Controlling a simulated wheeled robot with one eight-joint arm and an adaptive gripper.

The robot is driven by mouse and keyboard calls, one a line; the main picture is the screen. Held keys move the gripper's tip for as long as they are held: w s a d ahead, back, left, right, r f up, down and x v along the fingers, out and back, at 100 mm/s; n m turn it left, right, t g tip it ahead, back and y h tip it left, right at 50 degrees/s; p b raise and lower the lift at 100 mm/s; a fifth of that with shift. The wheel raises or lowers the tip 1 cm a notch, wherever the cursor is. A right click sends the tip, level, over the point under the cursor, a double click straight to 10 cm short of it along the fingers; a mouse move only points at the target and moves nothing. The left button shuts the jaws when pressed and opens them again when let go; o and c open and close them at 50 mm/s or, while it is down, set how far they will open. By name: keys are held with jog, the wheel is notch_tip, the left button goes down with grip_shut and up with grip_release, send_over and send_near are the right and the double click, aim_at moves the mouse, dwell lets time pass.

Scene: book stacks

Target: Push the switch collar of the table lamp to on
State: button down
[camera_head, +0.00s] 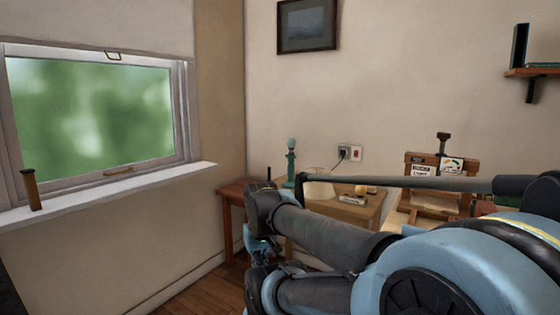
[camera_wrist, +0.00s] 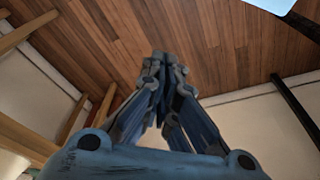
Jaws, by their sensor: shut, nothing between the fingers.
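A pale cream lampshade-like shape (camera_head: 319,187), likely the table lamp, stands on the wooden table, partly covered by my arm. A teal upright piece (camera_head: 291,160) stands just left of it; I cannot tell whether it belongs to the lamp. The switch collar cannot be made out. My gripper shows in the wrist view (camera_wrist: 160,65), its fingers together and empty, with wooden floor beyond them. In the head view my arm's end hangs in front of and below the table's left part, apart from the lamp.
The wooden table (camera_head: 354,213) carries small items. A black plug sits in a wall socket (camera_head: 344,153) behind it. A wooden stand with cards (camera_head: 433,180) is to the right. Wooden legs (camera_wrist: 75,120) show in the wrist view.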

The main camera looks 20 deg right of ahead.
jog(key=w+d+r+t+h, duration=0.1)
jog(key=w+d+r+h, duration=0.35)
jog(key=w, duration=0.95)
jog(key=w+d+r+n+h, duration=0.1)
jog(key=w+d+r, duration=0.5)
jog(key=w+r, duration=0.6)
jog(key=w+d+r+t+h, duration=0.1)
jog(key=w+d+r+h, duration=0.35)
jog(key=w, duration=1.15)
jog(key=w+d+n+t+h, duration=0.1)
jog(key=w+d, duration=0.2)
jog(key=w, duration=0.9)
jog(key=w+d+n+h, duration=0.1)
jog(key=w+d+h, duration=0.15)
jog(key=w, duration=0.85)
jog(key=w+d+f+t+h, duration=0.1)
jog(key=w+f, duration=0.2)
jog(key=w, duration=0.5)
jog(key=w+d+f+n+t+h, duration=0.1)
jog(key=w+f, duration=0.3)
jog(key=w, duration=0.4)
jog(key=shift+d+f+n+h, duration=0.2)
jog(key=shift+n+h, duration=0.1)
jog(key=shift+h, duration=0.15)
